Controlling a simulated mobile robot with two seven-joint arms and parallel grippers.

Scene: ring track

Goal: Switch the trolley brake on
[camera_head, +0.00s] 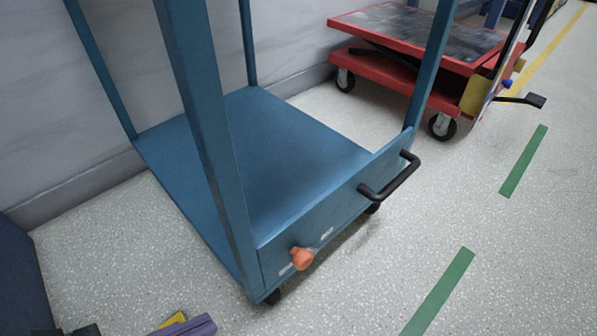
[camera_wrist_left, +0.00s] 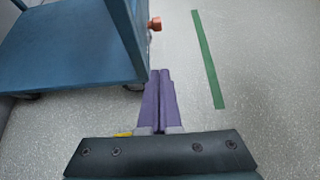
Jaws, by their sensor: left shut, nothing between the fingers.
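A blue trolley (camera_head: 290,150) with upright posts stands by the wall in the head view. Its near end panel carries an orange knob (camera_head: 302,258) at the lower left, between two small pale labels, and a black handle (camera_head: 390,182) at the right. The knob also shows in the left wrist view (camera_wrist_left: 155,24), sticking out from the trolley. My left gripper (camera_head: 205,324) is at the bottom edge of the head view, apart from the knob. In the left wrist view its purple fingers (camera_wrist_left: 161,74) are shut and empty, beside the trolley's edge. My right gripper is not in view.
A red lift cart (camera_head: 400,50) with a black foot pedal (camera_head: 535,100) stands at the back right. Green floor strips (camera_head: 440,292) lie right of the trolley, with bare floor around them. A grey wall (camera_head: 60,110) runs behind. A dark blue object (camera_head: 22,280) stands at the left.

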